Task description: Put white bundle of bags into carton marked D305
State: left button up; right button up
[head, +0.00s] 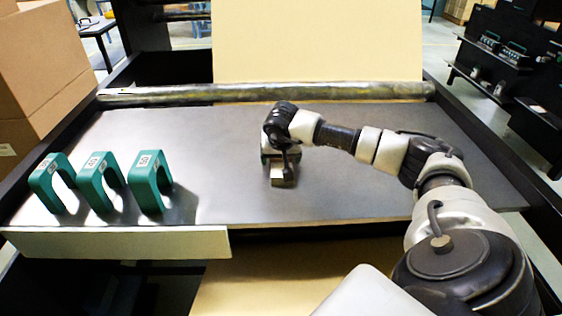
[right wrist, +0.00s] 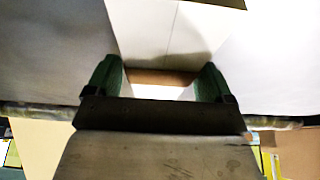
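My right gripper (head: 282,168) points down at the middle of the grey tabletop. A small pale block (head: 282,182), which looks like the white bundle of bags, shows just below it. In the right wrist view, the gripper's green fingers (right wrist: 160,82) are apart, with a white piece (right wrist: 150,35) and a brown strip between them. I cannot tell whether the fingers press on it. My left gripper is out of view. A large brown carton (head: 40,65) stands at the left edge with a white label too small to read. No D305 mark is legible.
Three green arches (head: 150,180) with white labels stand on the left of the tabletop (head: 350,190). A metal bar (head: 270,92) runs along its back, before a kraft paper sheet (head: 315,40). The tabletop's right part is clear beneath my arm.

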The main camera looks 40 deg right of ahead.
aim_at(248, 207)
jog(key=c, duration=0.9)
jog(key=shift+r, duration=0.15)
